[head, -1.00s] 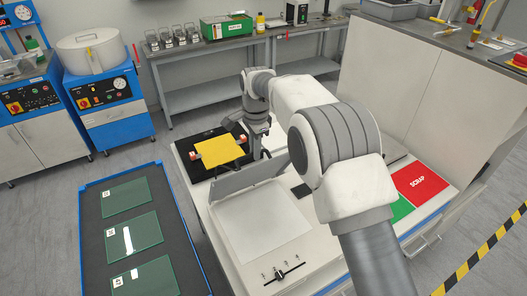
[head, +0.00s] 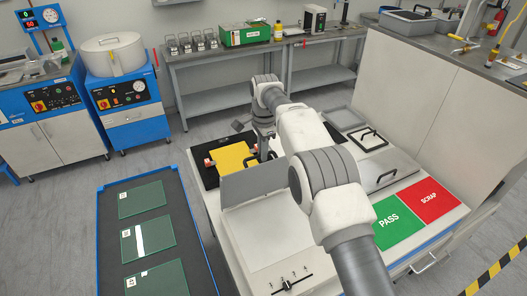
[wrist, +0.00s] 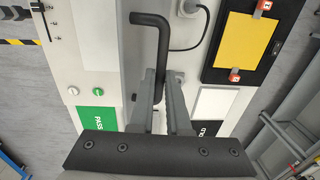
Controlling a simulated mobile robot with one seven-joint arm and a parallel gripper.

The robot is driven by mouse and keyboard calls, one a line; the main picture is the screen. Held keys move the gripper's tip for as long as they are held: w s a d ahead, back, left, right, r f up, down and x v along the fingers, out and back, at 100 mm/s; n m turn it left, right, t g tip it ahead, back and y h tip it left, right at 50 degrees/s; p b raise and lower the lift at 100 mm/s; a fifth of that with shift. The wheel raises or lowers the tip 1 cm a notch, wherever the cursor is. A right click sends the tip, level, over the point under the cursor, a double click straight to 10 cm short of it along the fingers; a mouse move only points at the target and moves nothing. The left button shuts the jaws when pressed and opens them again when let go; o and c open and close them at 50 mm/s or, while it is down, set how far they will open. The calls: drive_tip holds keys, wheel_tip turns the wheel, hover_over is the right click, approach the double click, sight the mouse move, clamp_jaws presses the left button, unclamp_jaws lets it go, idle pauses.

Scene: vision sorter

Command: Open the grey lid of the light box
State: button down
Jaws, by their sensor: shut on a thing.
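The light box (head: 262,238) shows its bright white panel in the head view; the panel also shows in the wrist view (wrist: 95,35). Its grey lid (head: 255,183) stands raised, steeply tilted, along the panel's far edge. In the wrist view the lid is seen nearly edge-on as a grey strip (wrist: 128,45). My gripper (wrist: 160,102) is shut on the lid's black bar handle (wrist: 151,22), on the side away from the white panel. In the head view my gripper (head: 264,150) is behind the lid, and the fingertips are hidden.
A yellow plate (head: 231,157) lies on a black stand beyond the lid. Green PASS (head: 391,222) and red SCRAP (head: 430,200) pads lie at right. A blue-rimmed tray (head: 101,245) with glass plates stands at left. A handled grey cover (head: 392,168) lies right of my arm.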

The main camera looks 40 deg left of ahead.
drive_tip(key=shift+s+d+f, duration=0.1)
drive_tip(key=shift+s+f, duration=0.05)
drive_tip(key=shift+f, duration=0.3)
drive_tip(key=c, duration=1.2)
unclamp_jaws()
drive_tip(key=o, duration=0.3)
drive_tip(key=shift+s+d+r, duration=0.1)
drive_tip(key=shift+d+r, duration=0.05)
drive_tip(key=shift+r, duration=2.95)
drive_tip(key=shift+d+r, duration=0.15)
drive_tip(key=shift+r, duration=2.9)
drive_tip(key=shift+c, duration=0.2)
